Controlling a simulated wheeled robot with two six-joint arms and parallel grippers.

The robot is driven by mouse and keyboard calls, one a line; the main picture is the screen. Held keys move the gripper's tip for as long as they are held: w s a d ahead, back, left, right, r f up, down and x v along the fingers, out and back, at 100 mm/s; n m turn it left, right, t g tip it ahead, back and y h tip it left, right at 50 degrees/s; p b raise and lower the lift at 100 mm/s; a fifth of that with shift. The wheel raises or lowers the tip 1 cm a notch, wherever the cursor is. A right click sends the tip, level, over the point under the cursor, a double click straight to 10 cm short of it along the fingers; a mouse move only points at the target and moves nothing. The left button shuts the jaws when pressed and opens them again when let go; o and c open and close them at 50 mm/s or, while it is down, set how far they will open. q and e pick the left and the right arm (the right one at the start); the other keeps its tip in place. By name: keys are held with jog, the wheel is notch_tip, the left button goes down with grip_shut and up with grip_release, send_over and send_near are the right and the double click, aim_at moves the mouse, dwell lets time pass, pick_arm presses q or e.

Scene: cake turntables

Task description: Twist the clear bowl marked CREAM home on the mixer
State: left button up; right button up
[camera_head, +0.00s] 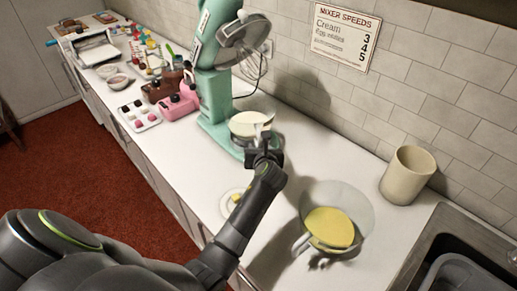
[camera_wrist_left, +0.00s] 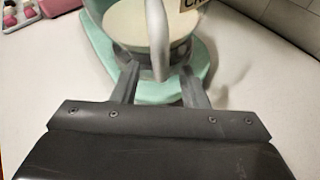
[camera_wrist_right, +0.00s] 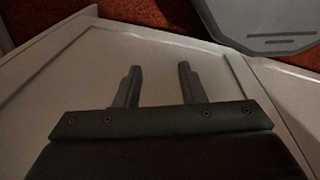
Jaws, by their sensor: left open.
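The clear bowl (camera_head: 240,124) with pale cream inside stands on the base of the teal mixer (camera_head: 207,85). In the left wrist view, the bowl (camera_wrist_left: 125,28) has an upright handle (camera_wrist_left: 157,35) facing me. My left gripper (camera_head: 263,143) is at the handle. Its fingers (camera_wrist_left: 160,72) are open, one on each side of the handle's lower end; I cannot tell whether they touch it. My right gripper (camera_wrist_right: 160,68) is open and empty, in front of pale cabinet fronts.
A second clear bowl (camera_head: 358,198) with yellow contents stands on the right of the counter, near a beige canister (camera_head: 408,174) and the sink (camera_head: 468,235). A small plate (camera_head: 228,203) lies left of my left forearm. Pink and brown boxes (camera_head: 178,105) stand left of the mixer.

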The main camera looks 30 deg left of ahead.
pick_arm(q)
jog(key=shift+r, duration=0.1)
jog(key=shift+c, duration=0.7)
grip_shut()
jog(key=s+a+m+h+p, duration=0.1)
jog(key=p, duration=0.3)
jog(key=shift+s+a+t+p, duration=0.1)
jog(key=shift+a+t+p, duration=0.05)
jog(key=shift+t+p, duration=0.25)
